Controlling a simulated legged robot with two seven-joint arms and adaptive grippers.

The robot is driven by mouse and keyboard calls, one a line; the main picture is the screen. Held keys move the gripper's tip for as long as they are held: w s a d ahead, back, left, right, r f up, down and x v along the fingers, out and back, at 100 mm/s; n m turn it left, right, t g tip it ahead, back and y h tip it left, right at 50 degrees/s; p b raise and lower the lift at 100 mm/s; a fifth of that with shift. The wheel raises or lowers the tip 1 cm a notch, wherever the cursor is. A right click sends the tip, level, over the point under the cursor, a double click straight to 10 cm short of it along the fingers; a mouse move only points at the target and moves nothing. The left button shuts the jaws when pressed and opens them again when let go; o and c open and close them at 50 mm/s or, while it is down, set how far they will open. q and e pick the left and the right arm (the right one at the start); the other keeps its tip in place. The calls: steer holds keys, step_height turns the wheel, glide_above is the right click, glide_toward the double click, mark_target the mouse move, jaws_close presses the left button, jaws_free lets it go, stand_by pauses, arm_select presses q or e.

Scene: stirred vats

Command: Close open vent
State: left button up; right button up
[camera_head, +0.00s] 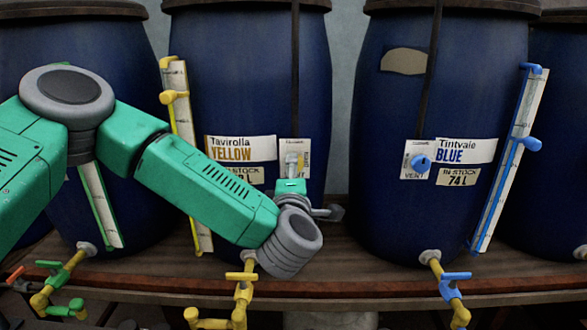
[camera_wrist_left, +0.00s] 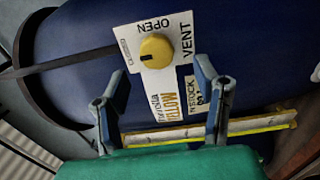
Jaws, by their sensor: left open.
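The yellow vent knob (camera_wrist_left: 157,49) sits on a white plate marked OPEN and VENT in the left wrist view. A dark mark shows on the knob's left part, towards smaller lettering that I cannot read surely. My left gripper (camera_wrist_left: 161,76) is open, its two fingers spread either side below the knob, with nothing between them. In the head view my left gripper (camera_head: 312,192) is in front of the yellow vat (camera_head: 245,95), over its vent plate (camera_head: 304,150); the knob there is hidden or unclear. The blue vat's vent knob (camera_head: 420,162) shows on its own plate.
A yellow gauge (camera_head: 177,105) and a blue gauge (camera_head: 512,150) stand along the vats. Yellow (camera_head: 242,280) and blue (camera_head: 455,278) taps stick out below, by the wooden shelf edge (camera_head: 340,292). The space before the blue vat (camera_head: 440,80) is clear.

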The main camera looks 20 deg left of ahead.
arm_select(q)
steer(key=v, duration=0.6)
steer(key=shift+s, duration=0.15)
steer(key=s+d+f+m+g+h, duration=0.1)
steer(key=s+f+m+g+h, duration=0.25)
steer(key=f, duration=0.55)
steer(key=s+d+f+m+g+h+b, duration=0.1)
steer(key=s+f+m+g, duration=0.1)
steer(key=s+f+m, duration=0.55)
steer(key=s+d+f+m+g+h, duration=0.1)
steer(key=s+f+m+g+h, duration=0.15)
steer(key=f, duration=0.85)
steer(key=s+a+f+m+g, duration=0.2)
steer(key=s+a+f+g, duration=0.1)
steer(key=s+a, duration=0.2)
steer(key=s+a+f+m+g+y+b, duration=0.1)
steer(key=s+a+f+m+g, duration=0.2)
steer(key=s, duration=0.6)
steer(key=s+a+f+m+g+y, duration=0.1)
steer(key=s+a+f+m+g, duration=0.1)
steer(key=s+a+f, duration=0.3)
steer(key=shift+s+a+m+g, duration=0.4)
steer(key=shift+s+a+m, duration=0.4)
steer(key=shift+s, duration=0.3)
